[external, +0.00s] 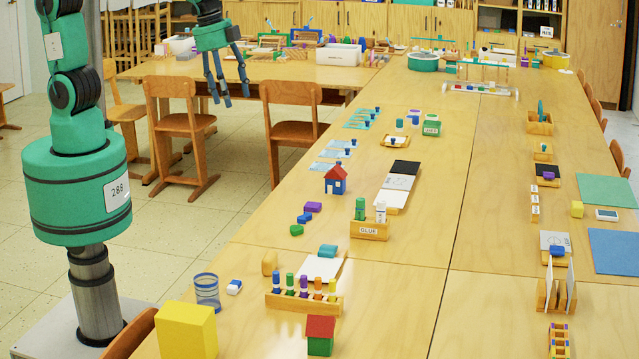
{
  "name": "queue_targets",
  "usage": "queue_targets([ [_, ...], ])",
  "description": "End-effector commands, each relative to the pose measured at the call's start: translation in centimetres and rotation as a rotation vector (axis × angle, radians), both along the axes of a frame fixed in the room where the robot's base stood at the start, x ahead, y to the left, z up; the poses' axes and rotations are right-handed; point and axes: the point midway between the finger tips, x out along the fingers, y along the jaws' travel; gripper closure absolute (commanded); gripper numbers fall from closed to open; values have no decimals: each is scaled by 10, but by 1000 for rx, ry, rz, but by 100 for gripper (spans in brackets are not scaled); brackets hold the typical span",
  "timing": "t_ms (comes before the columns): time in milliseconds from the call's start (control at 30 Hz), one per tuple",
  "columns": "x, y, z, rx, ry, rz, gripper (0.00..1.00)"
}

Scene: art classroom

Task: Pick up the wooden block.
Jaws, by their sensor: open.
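A small tan block (270,262) that looks like plain wood stands near the left edge of the long table, to the left of a white sheet and a teal piece. It is small in the picture, so I cannot be sure of its material. My gripper (228,102) is at the upper left, fingers pointing down, spread open and empty. It is well apart from the tan block, appearing in front of the back table and above the chairs. Nothing hides the block.
A blue-striped cup (207,291), a white-and-blue eraser (234,287), a wooden rack of coloured pegs (304,302) and a large yellow box (186,330) stand near the block. A red-roofed house (320,336) is in front. Wooden chairs (180,130) stand left of the table.

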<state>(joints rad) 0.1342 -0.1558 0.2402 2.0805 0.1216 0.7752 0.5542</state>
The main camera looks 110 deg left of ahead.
Motion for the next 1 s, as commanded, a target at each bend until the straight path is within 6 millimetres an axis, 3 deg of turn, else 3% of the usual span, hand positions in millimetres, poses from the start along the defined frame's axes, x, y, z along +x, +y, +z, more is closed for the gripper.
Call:
queue_targets([
  [200,39,-17,-53,48,69,-156,43],
  [500,80,-43,-136,103,158,-375,43],
  [800,104,-66,-228,144,245,-591,43],
  [1000,110,-76,-268,159,281,-683,43],
])
